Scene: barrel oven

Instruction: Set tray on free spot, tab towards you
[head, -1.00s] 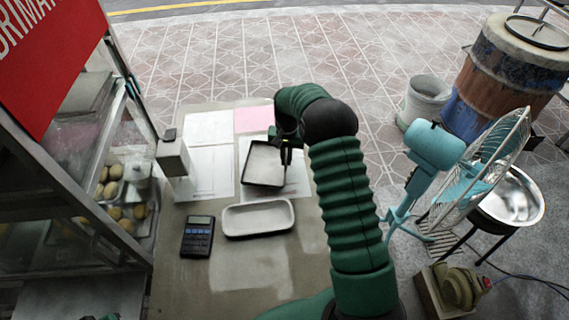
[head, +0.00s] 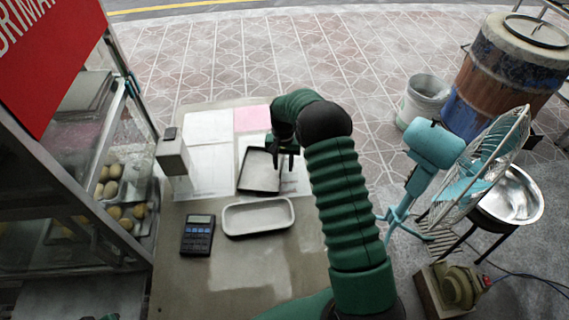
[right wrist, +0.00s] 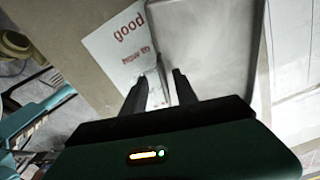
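A shallow grey tray with a dark rim (head: 258,175) lies on white paper near the middle of the table. Its inside also shows in the right wrist view (right wrist: 205,45). My right gripper (head: 284,155) is at the tray's upper right edge. In the right wrist view my right gripper (right wrist: 160,82) has its fingers apart, with a narrow pale strip between them by the tray's edge; I cannot tell for sure that this is the tab.
A second pale tray (head: 258,218) and a calculator (head: 198,235) lie nearer on the table (head: 240,270). A box-like stand (head: 173,155) and a glass food case (head: 105,170) are at left. A turquoise fan (head: 470,175) stands at right. The table's front is clear.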

